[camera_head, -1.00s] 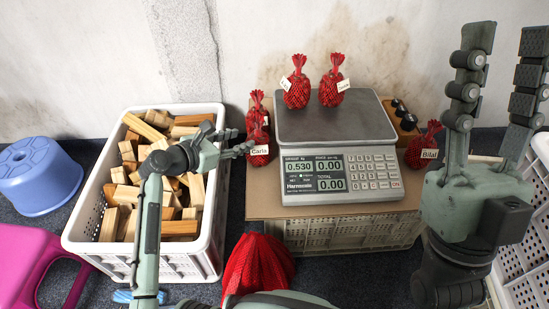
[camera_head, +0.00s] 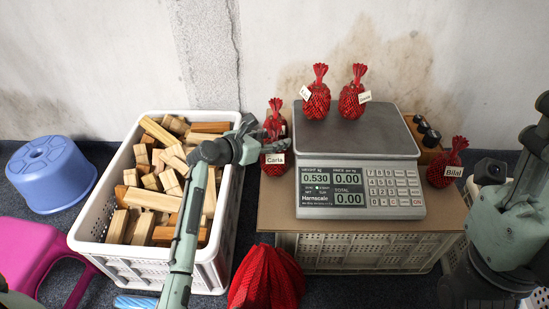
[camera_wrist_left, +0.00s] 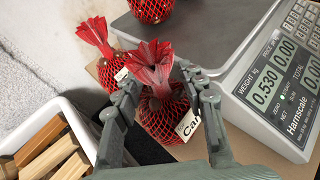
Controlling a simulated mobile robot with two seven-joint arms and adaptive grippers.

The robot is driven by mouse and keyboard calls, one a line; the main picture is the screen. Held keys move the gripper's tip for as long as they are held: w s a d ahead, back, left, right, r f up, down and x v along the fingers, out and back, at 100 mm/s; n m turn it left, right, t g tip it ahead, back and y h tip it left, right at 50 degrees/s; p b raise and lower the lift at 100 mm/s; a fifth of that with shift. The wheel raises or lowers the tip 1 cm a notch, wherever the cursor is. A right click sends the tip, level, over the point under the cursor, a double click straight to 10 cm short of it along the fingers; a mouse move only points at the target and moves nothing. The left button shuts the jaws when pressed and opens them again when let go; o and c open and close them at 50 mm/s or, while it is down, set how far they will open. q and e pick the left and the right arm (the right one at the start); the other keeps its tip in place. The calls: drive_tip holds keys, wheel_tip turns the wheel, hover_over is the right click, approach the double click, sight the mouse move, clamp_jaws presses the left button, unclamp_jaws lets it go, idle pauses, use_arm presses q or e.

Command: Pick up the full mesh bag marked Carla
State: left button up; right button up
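The red mesh bag tagged Carla (camera_head: 273,167) stands at the left end of the cardboard-topped crate, left of the scale. It looks full and upright, and its tag reads partly in the left wrist view (camera_wrist_left: 163,120). My left gripper (camera_head: 262,140) is at this bag, with its fingers partly over the bag in the head view. In the left wrist view the fingers (camera_wrist_left: 160,82) are apart, one on each side of the bag, with no clear grip seen. My right gripper (camera_head: 540,125) is at the right edge, mostly cut off.
Another red bag (camera_wrist_left: 96,40) stands close behind Carla's. Two bags (camera_head: 317,102) sit on the scale (camera_head: 360,180) close to the right. Bilal's bag (camera_head: 441,172) stands beyond it.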

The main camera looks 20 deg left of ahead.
use_arm(q)
drive_tip(key=shift+f, duration=0.1)
clamp_jaws()
idle(0.4)
